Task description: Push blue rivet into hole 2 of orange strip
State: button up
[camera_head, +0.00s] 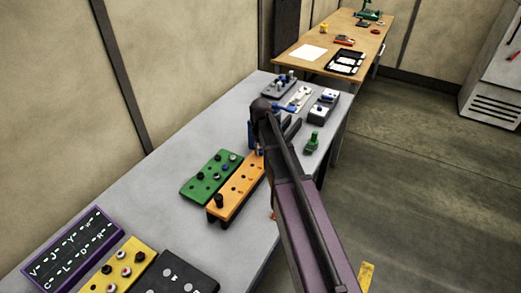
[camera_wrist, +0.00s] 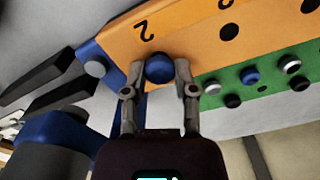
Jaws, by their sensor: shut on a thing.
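The orange strip (camera_head: 236,190) lies on the grey table and fills the top of the wrist view (camera_wrist: 190,35), where a black "2" and dark holes show. My gripper (camera_wrist: 159,72) is shut on the blue rivet (camera_wrist: 159,68), seen head-on between the two fingertips. The rivet is over the strip, beside the "2". The hole under it is hidden, and I cannot tell how deep the rivet sits. In the head view my gripper (camera_head: 257,152) is at the strip's far end, mostly hidden by my arm.
A green strip (camera_head: 212,177) with several rivets lies alongside the orange one. A blue part (camera_wrist: 90,58) adjoins the strip's end. A yellow block (camera_head: 119,268) and purple-framed letter board (camera_head: 72,246) are in front. Grey blocks (camera_head: 322,107) and a green piece (camera_head: 312,141) stand beyond.

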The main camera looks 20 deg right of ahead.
jog(key=shift+f, duration=0.2)
jog(key=o, duration=1)
jog(key=shift+r, duration=0.1)
